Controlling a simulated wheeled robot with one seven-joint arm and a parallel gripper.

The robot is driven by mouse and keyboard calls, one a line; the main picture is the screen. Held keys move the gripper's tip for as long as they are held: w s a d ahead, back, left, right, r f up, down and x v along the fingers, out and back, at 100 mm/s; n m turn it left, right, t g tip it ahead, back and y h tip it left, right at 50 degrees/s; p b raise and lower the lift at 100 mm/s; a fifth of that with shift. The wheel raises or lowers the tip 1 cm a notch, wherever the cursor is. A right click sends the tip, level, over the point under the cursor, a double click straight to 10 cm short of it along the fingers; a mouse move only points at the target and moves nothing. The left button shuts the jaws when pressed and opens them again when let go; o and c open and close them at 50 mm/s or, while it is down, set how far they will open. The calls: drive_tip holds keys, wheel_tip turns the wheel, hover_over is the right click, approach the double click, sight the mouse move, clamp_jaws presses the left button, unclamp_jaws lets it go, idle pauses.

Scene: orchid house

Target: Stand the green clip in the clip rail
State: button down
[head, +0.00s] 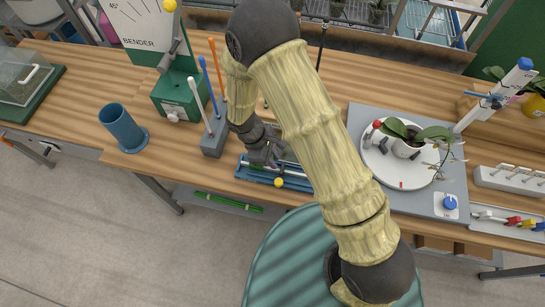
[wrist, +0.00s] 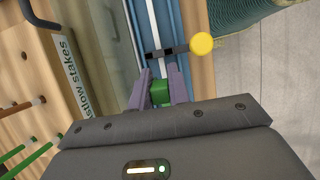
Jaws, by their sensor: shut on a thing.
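My gripper (wrist: 159,88) is shut on a small green block, which looks like the green clip (wrist: 161,93), in the wrist view. It hangs over or by the blue trough (wrist: 175,15) that holds a pale rod. In the head view my gripper (head: 266,158) is over the same trough (head: 292,183), and my arm hides the clip there. A pale rail (head: 512,181) with several upright pegs, probably the clip rail, stands at the far right of the bench, well away from my gripper.
A yellow ball knob (wrist: 202,43) on a dark arm sticks out beside my fingers. A tray of coloured clips (head: 510,221) lies at the right front edge. A potted orchid (head: 405,147) stands on a white turntable (head: 379,168). A grey stake block (head: 214,142) is left of my gripper.

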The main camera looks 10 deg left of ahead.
drive_tip(key=shift+d+f+b, duration=0.1)
drive_tip(key=shift+f+b, duration=1.9)
drive_tip(key=shift+f, duration=0.65)
idle(1.5)
drive_tip(key=c, duration=1.2)
unclamp_jaws()
drive_tip(key=shift+c, duration=0.2)
drive_tip(key=shift+r, duration=0.1)
drive_tip(key=shift+w+a+r, duration=0.15)
drive_tip(key=shift+a+r, duration=0.2)
drive_tip(key=shift+r, duration=0.15)
drive_tip(key=b+v, duration=0.2)
drive_tip(key=v, duration=1.4)
drive_tip(key=shift+d+r, duration=0.1)
drive_tip(key=shift+d, duration=0.05)
